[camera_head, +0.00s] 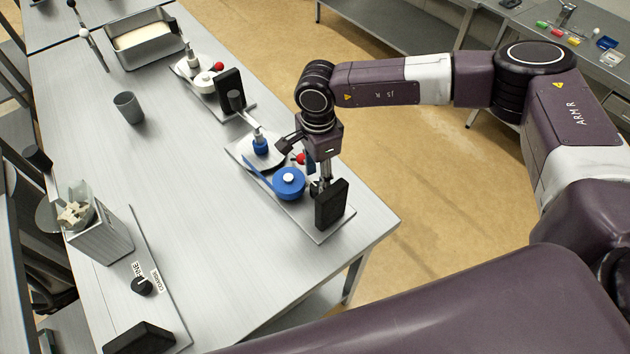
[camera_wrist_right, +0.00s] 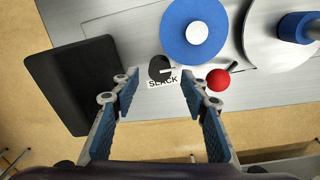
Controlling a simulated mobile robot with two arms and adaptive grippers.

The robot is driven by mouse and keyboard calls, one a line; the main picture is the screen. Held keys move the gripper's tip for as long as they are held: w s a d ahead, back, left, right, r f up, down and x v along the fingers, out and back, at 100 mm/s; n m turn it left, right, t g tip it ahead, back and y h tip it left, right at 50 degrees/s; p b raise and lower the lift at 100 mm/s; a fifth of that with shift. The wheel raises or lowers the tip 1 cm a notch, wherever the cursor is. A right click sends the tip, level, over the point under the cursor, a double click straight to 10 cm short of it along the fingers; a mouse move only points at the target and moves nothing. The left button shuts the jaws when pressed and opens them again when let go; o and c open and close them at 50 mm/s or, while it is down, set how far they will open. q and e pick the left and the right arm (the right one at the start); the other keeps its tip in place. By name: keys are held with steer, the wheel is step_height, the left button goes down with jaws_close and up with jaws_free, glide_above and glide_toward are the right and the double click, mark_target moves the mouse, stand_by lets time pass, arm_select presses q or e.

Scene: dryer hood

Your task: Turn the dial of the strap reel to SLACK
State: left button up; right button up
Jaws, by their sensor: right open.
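The strap reel has a blue disc (camera_head: 289,182) with a white hub on a metal plate at the table's near right corner; the disc also shows in the wrist view (camera_wrist_right: 180,38). A small black dial (camera_wrist_right: 159,66) with a pale pointer mark pointing right sits beside the disc. The label SLACK (camera_wrist_right: 163,82) is just below it in that view; other dial labels cannot be seen. My right gripper (camera_head: 318,188) points down over the plate; its open fingers show in the wrist view (camera_wrist_right: 158,90), either side of the dial and apparently not touching it. My left gripper is out of view.
A black upright block (camera_head: 332,204) and a red ball knob (camera_wrist_right: 218,80) stand close to the dial. A similar white reel (camera_head: 203,82) stands further back. A grey cup (camera_head: 128,107), a metal tray (camera_head: 146,40) and a hopper (camera_head: 98,232) are on the left.

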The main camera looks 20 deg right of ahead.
mark_target(317, 186)
step_height(317, 186, down, 2)
steer(key=shift+f+p, duration=0.15)
steer(key=shift+p, duration=0.2)
steer(key=shift+f, duration=0.35)
steer(key=shift+a+f, duration=0.1)
steer(key=shift+f, duration=0.15)
jaws_close()
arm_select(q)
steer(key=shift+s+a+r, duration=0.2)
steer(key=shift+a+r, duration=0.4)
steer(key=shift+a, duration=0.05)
